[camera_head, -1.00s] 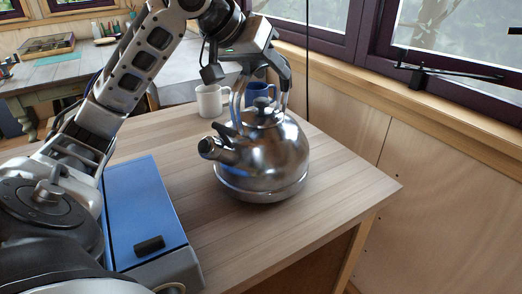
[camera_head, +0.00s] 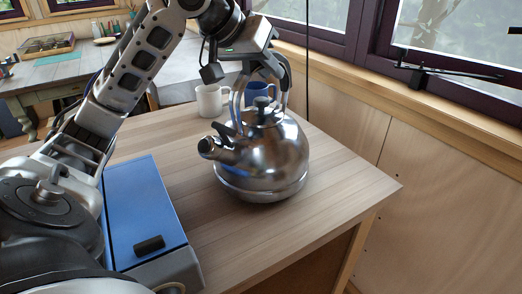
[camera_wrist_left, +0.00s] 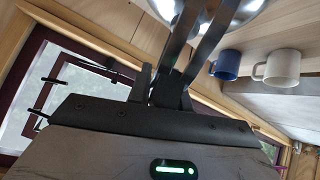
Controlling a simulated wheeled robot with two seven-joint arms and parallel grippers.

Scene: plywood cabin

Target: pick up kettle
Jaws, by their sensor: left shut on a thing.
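The shiny metal kettle (camera_head: 262,160) stands upright on the wooden table (camera_head: 340,190), its spout toward the left front. My left gripper (camera_head: 262,75) comes down from above and is shut on the kettle's handle. In the left wrist view the gripper's fingers (camera_wrist_left: 165,82) are around the handle bars (camera_wrist_left: 200,45), and part of the kettle body (camera_wrist_left: 240,10) shows at the top edge. Whether the kettle's base touches the table is hard to tell. My right gripper is not in view.
A white mug (camera_head: 210,100) and a blue mug (camera_head: 258,92) stand behind the kettle; both also show in the left wrist view. A window wall (camera_head: 440,100) runs along the right. Another table (camera_head: 60,75) stands far left.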

